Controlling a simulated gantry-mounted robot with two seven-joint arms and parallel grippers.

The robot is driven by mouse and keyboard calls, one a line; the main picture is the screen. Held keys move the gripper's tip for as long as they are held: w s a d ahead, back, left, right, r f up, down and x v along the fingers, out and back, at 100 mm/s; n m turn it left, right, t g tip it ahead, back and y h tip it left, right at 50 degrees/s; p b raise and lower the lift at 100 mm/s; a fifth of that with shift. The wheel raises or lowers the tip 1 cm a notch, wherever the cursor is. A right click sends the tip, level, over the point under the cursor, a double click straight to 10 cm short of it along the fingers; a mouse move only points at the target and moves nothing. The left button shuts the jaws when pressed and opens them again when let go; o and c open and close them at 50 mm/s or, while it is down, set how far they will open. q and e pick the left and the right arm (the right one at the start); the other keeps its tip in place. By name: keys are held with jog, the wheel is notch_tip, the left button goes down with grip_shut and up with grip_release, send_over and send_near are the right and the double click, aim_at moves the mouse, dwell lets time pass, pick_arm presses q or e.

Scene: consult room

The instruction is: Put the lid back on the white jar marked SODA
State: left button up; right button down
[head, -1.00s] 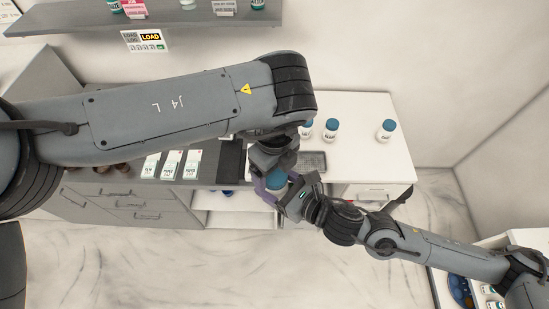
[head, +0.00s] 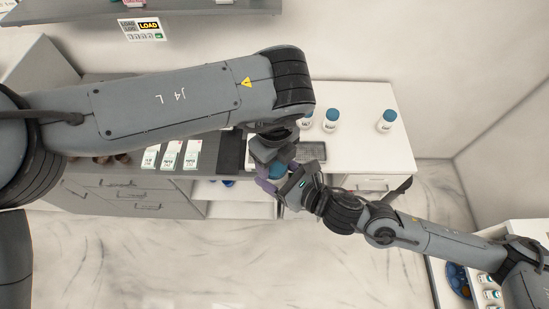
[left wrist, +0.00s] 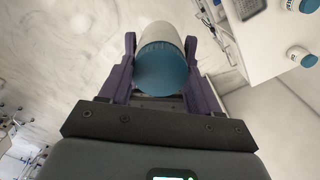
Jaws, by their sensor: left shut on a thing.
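A white jar with a ribbed blue lid (left wrist: 163,68) is between the purple fingers of my left gripper (left wrist: 160,45) in the left wrist view. The lid faces the camera and appears seated on the white body (left wrist: 160,32). No label shows on it. In the head view my left gripper (head: 270,176) is above the floor in front of the counter, and the blue lid (head: 278,171) shows only in part. My right gripper (head: 300,186) is close beside it on the right. Its fingertips are hard to make out, and whether they touch the jar is unclear.
Other white jars with blue lids (head: 331,119) (head: 387,121) stand on the white counter (head: 365,150). A mesh tray (head: 312,151) lies near the grippers. Several white packets (head: 171,155) are on the grey cabinet at left. A shelf (head: 205,8) is above; marble floor (head: 180,250) is open below.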

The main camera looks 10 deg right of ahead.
pick_arm(q)
jog(key=m, duration=0.4)
jog(key=shift+m, duration=0.4)
jog(key=m, duration=0.3)
jog(key=o, duration=1.2)
jog(key=shift+o, duration=0.2)
notch_tip(320, 180, up, 12)
